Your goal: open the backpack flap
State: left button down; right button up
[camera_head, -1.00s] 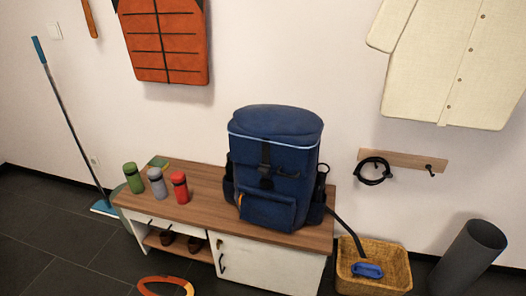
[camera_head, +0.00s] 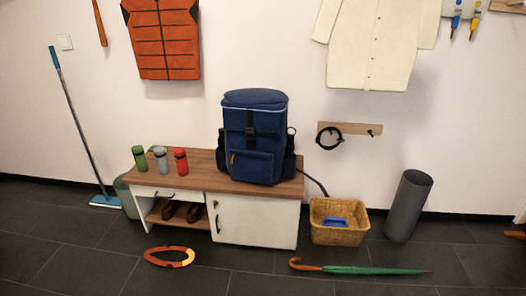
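The dark blue backpack (camera_head: 253,137) stands upright on the wooden top of a low white cabinet (camera_head: 253,222). Its rounded top flap (camera_head: 255,98) lies closed over the bag, with a light blue trim line along its lower edge. A dark strap with a buckle (camera_head: 250,128) runs down the front from the flap, above a front pocket (camera_head: 252,165). A strap hangs off the right side toward the basket. Neither of my grippers shows in the head view.
Green (camera_head: 139,158), grey (camera_head: 161,160) and red (camera_head: 181,161) bottles stand left of the backpack. On the floor lie an orange ring-shaped object (camera_head: 169,257) and a green umbrella (camera_head: 365,270). A wicker basket (camera_head: 338,235) and a grey cylinder (camera_head: 408,206) stand to the right.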

aim_at(259, 110)
jog(key=u, duration=0.7)
jog(key=i, duration=1.45)
jog(key=z, duration=0.7)
jog(key=i, duration=0.6)
jog(key=z, duration=0.05)
